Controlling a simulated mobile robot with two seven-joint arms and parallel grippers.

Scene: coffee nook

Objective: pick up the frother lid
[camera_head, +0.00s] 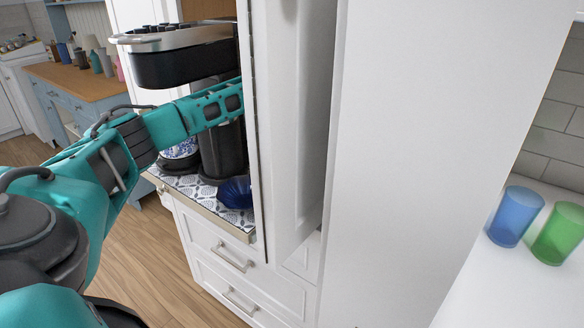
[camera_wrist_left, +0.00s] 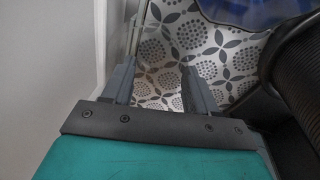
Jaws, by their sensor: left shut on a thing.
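My left gripper (camera_wrist_left: 156,92) is low over a grey-and-white patterned mat (camera_wrist_left: 165,50). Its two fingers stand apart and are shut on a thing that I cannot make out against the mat. I cannot pick out the frother lid in either view. A dark, ribbed body (camera_wrist_left: 300,65) stands close to the right of the fingers. In the head view my left arm reaches right into the nook, and its gripper is hidden behind the white cabinet panel (camera_head: 295,110). My right gripper is in neither view.
A dark blue bowl (camera_head: 236,193) sits at the mat's front edge, beside a black cylinder (camera_head: 222,150) and a blue-and-white patterned vessel (camera_head: 181,150). A coffee machine (camera_head: 185,58) overhangs my arm. Blue (camera_head: 515,215) and green (camera_head: 558,234) cups stand on the right counter.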

